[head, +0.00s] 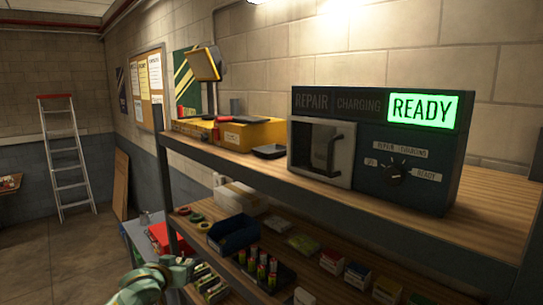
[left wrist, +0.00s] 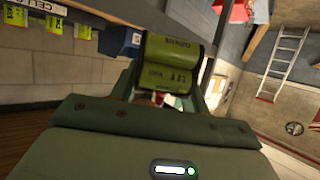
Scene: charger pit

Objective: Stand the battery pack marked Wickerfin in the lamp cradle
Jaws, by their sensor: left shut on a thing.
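My left gripper (left wrist: 168,97) is shut on a green battery pack (left wrist: 172,50) in the left wrist view. The pack shows two rounded cells with dark bands and small print; I cannot read a name on it. In the head view my left gripper (head: 150,283) is low at the left, in front of the shelf unit and below its top board. The pack cannot be made out there. A yellow-framed lamp (head: 203,64) stands on the top shelf at the back left. I cannot make out its cradle. My right gripper is not in view.
A dark charger (head: 415,165) with a lit READY sign and a closed windowed door stands on the top shelf (head: 400,222). A yellow case (head: 235,133) is left of it. The lower shelf holds a tray of cells (head: 262,270), a blue bin (head: 233,234) and small boxes.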

